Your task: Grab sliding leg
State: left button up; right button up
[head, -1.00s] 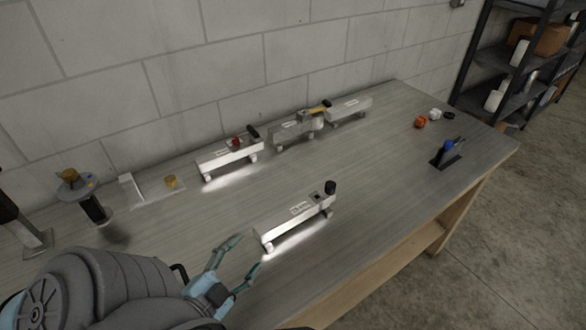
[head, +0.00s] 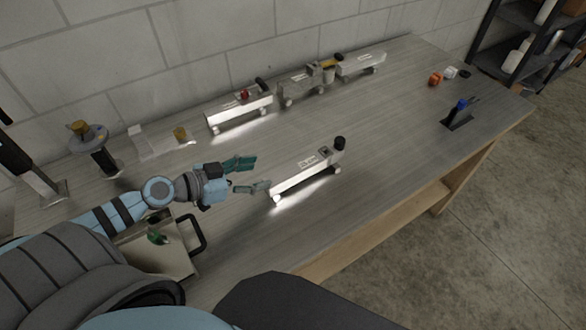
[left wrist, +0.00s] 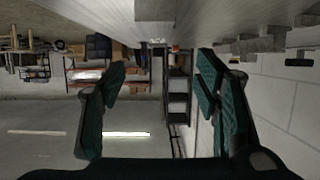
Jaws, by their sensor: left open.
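A small silver aluminium trailer (head: 308,170) with a black knob (head: 339,143) at its right end stands alone at the middle front of the table. I cannot make out for sure which part of it is the sliding leg. My left gripper (head: 256,175) is open and empty, just left of the trailer's left end, its fingers pointing towards it. In the left wrist view, which is upside down, the open fingers (left wrist: 162,68) show with nothing between them, and the trailer's end (left wrist: 155,10) shows at the top middle. My right gripper is not in view.
Several more trailers (head: 240,114) stand in a row along the wall. A round stand (head: 95,145) is at the left, and a tray (head: 175,262) with a black handle lies near my left arm. A blue-topped tool (head: 460,107) stands at the right. The table's front edge is close to the trailer.

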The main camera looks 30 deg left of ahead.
aim_at(299, 166)
pick_arm(q)
jog(key=x, duration=1.2)
jog(key=shift+w+d+f, duration=0.2)
jog(key=shift+d+f, duration=0.05)
jog(key=shift+d, duration=0.05)
grip_shut()
